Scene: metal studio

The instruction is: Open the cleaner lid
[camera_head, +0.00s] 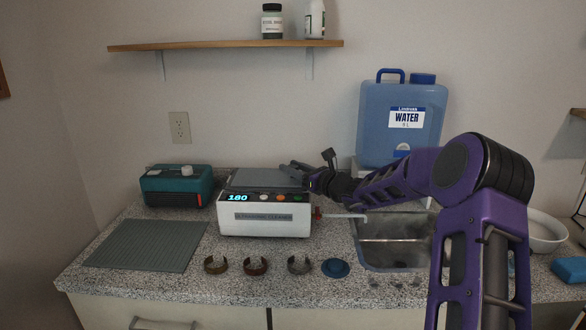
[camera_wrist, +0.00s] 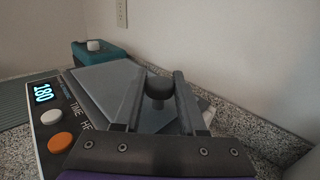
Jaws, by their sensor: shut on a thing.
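The cleaner (camera_head: 265,219) is a white box on the counter with a lit "180" display and several round buttons. Its flat grey lid (camera_head: 262,178) appears to lie on top of the box. It also shows in the wrist view (camera_wrist: 105,84). My gripper (camera_head: 292,169) reaches over the lid from the right. In the wrist view, its two fingers (camera_wrist: 160,95) are shut on the lid's round black knob (camera_wrist: 160,87). The knob is hidden by my gripper in the head view.
A teal device (camera_head: 178,186) and a grey ribbed mat (camera_head: 146,244) are on the left. Bracelets (camera_head: 256,266) and a blue round piece (camera_head: 335,268) lie in front. A sink (camera_head: 392,258) and a blue water container (camera_head: 402,115) are on the right. A wooden shelf (camera_head: 225,46) hangs above.

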